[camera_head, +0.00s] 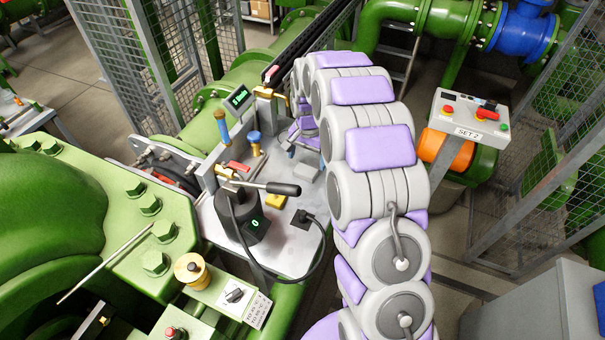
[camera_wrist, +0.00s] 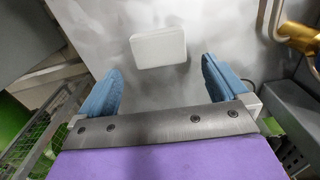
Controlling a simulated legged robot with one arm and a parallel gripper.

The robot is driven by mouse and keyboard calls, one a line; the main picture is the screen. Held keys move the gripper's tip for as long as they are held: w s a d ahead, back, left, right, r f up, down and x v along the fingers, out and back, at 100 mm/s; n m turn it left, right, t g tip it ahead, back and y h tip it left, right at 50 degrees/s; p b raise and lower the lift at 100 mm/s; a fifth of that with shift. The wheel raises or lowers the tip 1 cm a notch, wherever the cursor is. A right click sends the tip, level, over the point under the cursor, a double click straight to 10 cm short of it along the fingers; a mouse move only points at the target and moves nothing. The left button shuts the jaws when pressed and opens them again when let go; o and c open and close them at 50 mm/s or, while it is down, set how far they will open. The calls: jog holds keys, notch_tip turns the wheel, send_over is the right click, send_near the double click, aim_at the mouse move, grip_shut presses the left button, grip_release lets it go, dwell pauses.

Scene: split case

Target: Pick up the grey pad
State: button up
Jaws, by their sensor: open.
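The grey pad (camera_wrist: 158,48) is a pale, rounded rectangular block on the grey metal plate (camera_wrist: 207,24). In the wrist view it lies just beyond my gripper (camera_wrist: 160,78), roughly centred between the two blue fingers. The fingers are spread wide with nothing between them, and neither appears to touch the pad. In the head view the pad (camera_head: 308,172) shows as a small light grey block on the bench plate, left of my arm. My gripper (camera_head: 305,143) is there just behind it, partly hidden by my arm.
A black device with a lever (camera_head: 243,215) and a yellow block (camera_head: 275,201) stand left of the pad. A black cable (camera_head: 322,245) loops along the plate's front. A blue-topped brass fitting (camera_head: 254,143) stands behind. A control box (camera_head: 468,118) is at the right.

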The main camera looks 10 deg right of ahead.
aim_at(304, 168)
jog(key=f, duration=0.2)
jog(key=d+f+b, duration=0.1)
jog(key=shift+d+f, duration=0.15)
jog(key=shift+f, duration=0.25)
jog(key=shift+a+f, duration=0.45)
jog(key=shift+a, duration=0.75)
jog(key=shift+c, duration=0.8)
jog(key=shift+d, duration=0.9)
jog(key=c, duration=0.5)
jog(key=shift+d, duration=0.1)
jog(key=shift+c, duration=1.3)
jog(key=shift+a, duration=0.25)
jog(key=shift+c, duration=0.6)
jog(key=shift+a, duration=0.5)
jog(key=shift+a+r, duration=0.1)
jog(key=r, duration=0.2)
jog(key=d+r+p, duration=0.1)
jog(key=r, duration=0.2)
jog(key=shift+w+d+r, duration=0.1)
jog(key=shift+d+r, duration=0.1)
jog(key=shift+r, duration=0.1)
jog(key=r, duration=0.2)
jog(key=a+r, duration=0.1)
jog(key=r, duration=0.1)
jog(key=shift+r+p, duration=0.15)
jog(key=shift+p, duration=0.2)
